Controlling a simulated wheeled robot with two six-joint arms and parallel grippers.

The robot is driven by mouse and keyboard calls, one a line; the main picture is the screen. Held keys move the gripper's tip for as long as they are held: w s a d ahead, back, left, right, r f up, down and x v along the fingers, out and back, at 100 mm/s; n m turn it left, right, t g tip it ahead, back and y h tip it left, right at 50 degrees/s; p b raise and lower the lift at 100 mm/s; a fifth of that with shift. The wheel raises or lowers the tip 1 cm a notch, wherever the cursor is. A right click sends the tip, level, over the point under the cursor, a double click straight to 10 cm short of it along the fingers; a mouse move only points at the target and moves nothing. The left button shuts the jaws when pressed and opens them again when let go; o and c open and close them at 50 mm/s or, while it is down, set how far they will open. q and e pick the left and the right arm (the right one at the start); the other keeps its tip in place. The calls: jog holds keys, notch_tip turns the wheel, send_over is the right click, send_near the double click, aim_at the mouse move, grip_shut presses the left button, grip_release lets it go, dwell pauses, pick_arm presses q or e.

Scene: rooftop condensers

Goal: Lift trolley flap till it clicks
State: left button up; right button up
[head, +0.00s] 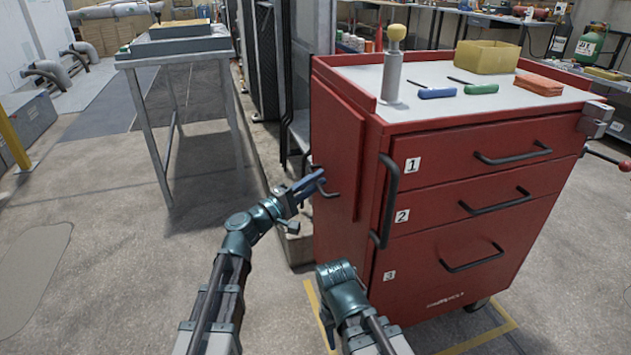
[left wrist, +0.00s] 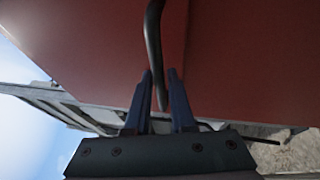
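The red trolley (head: 470,215) stands in front of me. Its red flap (head: 335,135) hangs down along the trolley's left side; it also fills much of the left wrist view (left wrist: 245,60). A dark bar handle (head: 329,194) is on the lower part of the flap. My left gripper (head: 317,178) is at this handle. In the left wrist view the dark handle (left wrist: 153,40) runs down between my two blue fingers (left wrist: 160,74), which stand apart with a small gap beside the bar. My right arm shows low in the head view, but its gripper does not.
A post with a yellow knob (head: 393,65), a yellow bin (head: 487,57), blue and green handled tools and orange cloths (head: 539,84) are on the trolley top. A vertical black handle (head: 388,200) is at its front corner. A grey table (head: 175,50) stands at the left.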

pick_arm(q)
grip_shut()
dwell(1.2)
